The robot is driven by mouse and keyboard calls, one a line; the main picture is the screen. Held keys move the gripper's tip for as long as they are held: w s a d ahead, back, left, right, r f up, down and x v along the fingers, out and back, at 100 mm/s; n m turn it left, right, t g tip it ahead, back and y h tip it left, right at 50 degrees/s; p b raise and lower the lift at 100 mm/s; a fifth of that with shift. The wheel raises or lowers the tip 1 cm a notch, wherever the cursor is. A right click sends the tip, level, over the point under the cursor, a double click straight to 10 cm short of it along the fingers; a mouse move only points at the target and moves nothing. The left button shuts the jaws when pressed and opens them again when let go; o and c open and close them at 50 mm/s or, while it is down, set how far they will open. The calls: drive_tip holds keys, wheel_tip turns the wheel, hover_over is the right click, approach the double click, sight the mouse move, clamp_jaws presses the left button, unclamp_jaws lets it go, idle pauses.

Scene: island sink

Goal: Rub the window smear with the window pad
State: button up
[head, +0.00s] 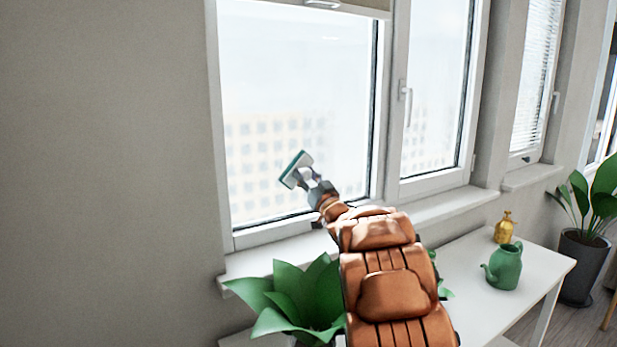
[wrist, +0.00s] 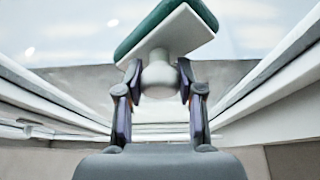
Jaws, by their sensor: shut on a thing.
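The window pad (head: 294,168) has a green face on a white plate. It shows in front of the lower part of the left window pane (head: 300,90), tilted. In the wrist view the pad (wrist: 168,30) fills the top middle, and its pale round knob sits between the fingers. My gripper (head: 309,178) is shut on that knob; its two dark fingers also show in the wrist view (wrist: 159,90). I cannot tell whether the pad touches the glass. I cannot make out the smear clearly against the bright pane.
A green leafy plant (head: 295,300) stands below the sill (head: 265,262), close to my arm. A white table (head: 530,268) at right bears a green watering can (head: 504,268) and a yellow bottle (head: 504,228). A window handle (head: 405,95) sticks out on the right-hand sash.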

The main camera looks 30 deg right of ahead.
drive_tip(key=shift+a, duration=0.3)
drive_tip(key=shift+s+r, duration=0.1)
drive_tip(key=shift+s, duration=0.45)
drive_tip(key=shift+s+d, duration=0.15)
drive_tip(key=shift+s, duration=2.2)
drive_tip(key=s, duration=0.3)
drive_tip(key=shift+a+p, duration=0.25)
drive_tip(key=shift+p, duration=0.05)
